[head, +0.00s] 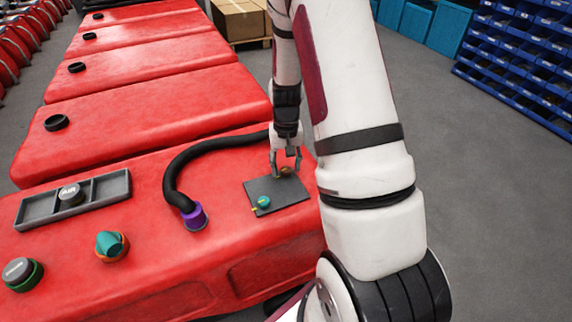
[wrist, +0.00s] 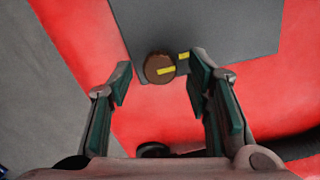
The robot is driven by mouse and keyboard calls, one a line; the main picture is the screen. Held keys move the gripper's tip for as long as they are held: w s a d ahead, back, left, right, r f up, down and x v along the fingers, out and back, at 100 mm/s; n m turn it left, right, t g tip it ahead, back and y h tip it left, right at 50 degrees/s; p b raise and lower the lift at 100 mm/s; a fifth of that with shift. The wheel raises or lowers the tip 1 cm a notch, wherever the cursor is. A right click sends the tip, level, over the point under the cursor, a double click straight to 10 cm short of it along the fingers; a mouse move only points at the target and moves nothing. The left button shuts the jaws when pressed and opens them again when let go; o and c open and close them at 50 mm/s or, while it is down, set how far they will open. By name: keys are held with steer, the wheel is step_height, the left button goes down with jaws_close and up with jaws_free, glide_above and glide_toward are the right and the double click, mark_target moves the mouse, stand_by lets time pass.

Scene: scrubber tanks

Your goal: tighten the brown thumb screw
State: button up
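The brown thumb screw (head: 285,170) sits near the far edge of a dark grey plate (head: 288,197) on the nearest red tank. In the wrist view the screw (wrist: 157,67) is a round brown head with a yellow stripe. A second yellow mark (wrist: 183,56) lies on the plate just to its upper right; the stripe does not quite line up with it. My gripper (head: 286,169) points down over the screw. In the wrist view my gripper (wrist: 160,82) is open, with one finger on each side of the screw and gaps between. Contact is not visible.
A teal screw (head: 264,202) with a yellow mark is on the same plate. A black hose (head: 178,167) runs to a purple collar (head: 195,217) left of it.

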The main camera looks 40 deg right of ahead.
mark_target(285, 169)
step_height(285, 169, up, 12)
stand_by(0.7)
stand_by(0.4)
steer(key=s+a+r+n+t+p, duration=0.1)
steer(key=s+a+r, duration=0.2)
steer(key=a+r, duration=0.35)
steer(key=s+a+r+n+t+p, duration=0.1)
steer(key=s+a+r+n, duration=0.1)
steer(key=s+a+r, duration=0.45)
steer(key=s+a+r+n+t+p, duration=0.1)
steer(key=s+a+r, duration=0.2)
steer(key=s, duration=0.3)
steer(key=s+a+r+n+t, duration=0.1)
steer(key=s+a+r+n, duration=0.1)
steer(key=s+a+r, duration=0.2)
steer(key=s+r, duration=0.2)
steer(key=s, duration=0.1)
steer(key=shift+p, duration=0.4)
